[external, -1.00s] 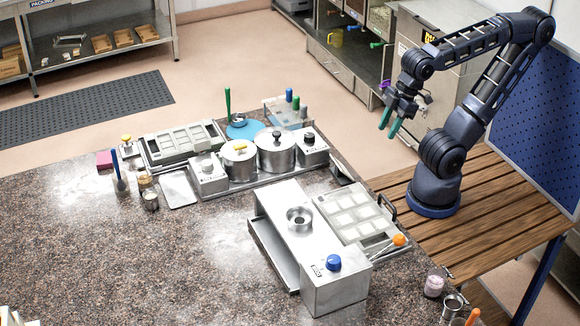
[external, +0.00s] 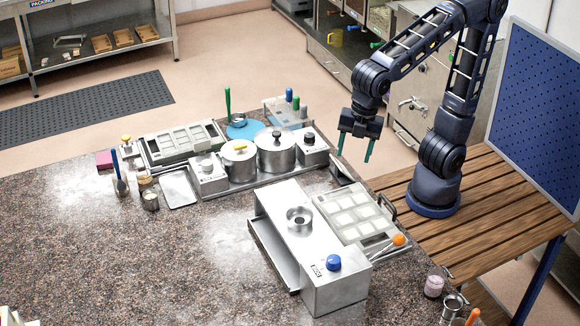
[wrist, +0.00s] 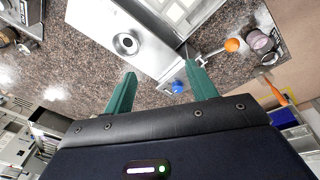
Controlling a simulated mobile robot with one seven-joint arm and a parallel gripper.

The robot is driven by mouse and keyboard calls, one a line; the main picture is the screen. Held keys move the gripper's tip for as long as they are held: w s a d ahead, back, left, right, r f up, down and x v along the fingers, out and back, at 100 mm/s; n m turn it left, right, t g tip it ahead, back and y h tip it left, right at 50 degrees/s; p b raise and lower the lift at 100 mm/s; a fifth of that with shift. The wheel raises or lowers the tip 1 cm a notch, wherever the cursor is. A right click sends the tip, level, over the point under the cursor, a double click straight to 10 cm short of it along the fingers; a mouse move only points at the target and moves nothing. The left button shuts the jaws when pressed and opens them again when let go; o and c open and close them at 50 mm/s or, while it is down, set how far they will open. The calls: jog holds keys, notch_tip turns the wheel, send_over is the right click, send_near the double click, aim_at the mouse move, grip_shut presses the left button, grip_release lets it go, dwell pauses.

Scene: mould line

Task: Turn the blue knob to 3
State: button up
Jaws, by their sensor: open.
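The blue knob (external: 334,262) sits on top of a long metal box unit (external: 345,290), near its front right end. A small dark-marked label lies beside the knob; its numbers are too small to read. In the wrist view the blue knob (wrist: 178,87) shows between and beyond my two green fingers. My gripper (external: 354,150) is open and empty, fingers pointing down. It is in the air, up and to the right of the metal unit in the external picture, well apart from the knob. My gripper also spans the wrist view (wrist: 160,85).
A mould tray (external: 352,215) lies just right of the unit, with an orange-ended tool (external: 398,240) near it. Metal pots (external: 276,152) stand behind. Jars (external: 434,286) stand at the counter's right edge. The speckled counter (external: 120,260) at left is mostly clear.

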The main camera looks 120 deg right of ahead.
jog(key=w+a+f+n+g, duration=0.25)
jog(key=w+a+n, duration=0.35)
jog(key=w+a, duration=0.3)
jog(key=n, duration=0.4)
send_near(333, 259)
jog(key=f, duration=0.8)
jog(key=shift+s+a+f, duration=0.15)
jog(key=shift+s+f, duration=0.05)
jog(key=shift+f, duration=0.15)
jog(key=c, duration=1)
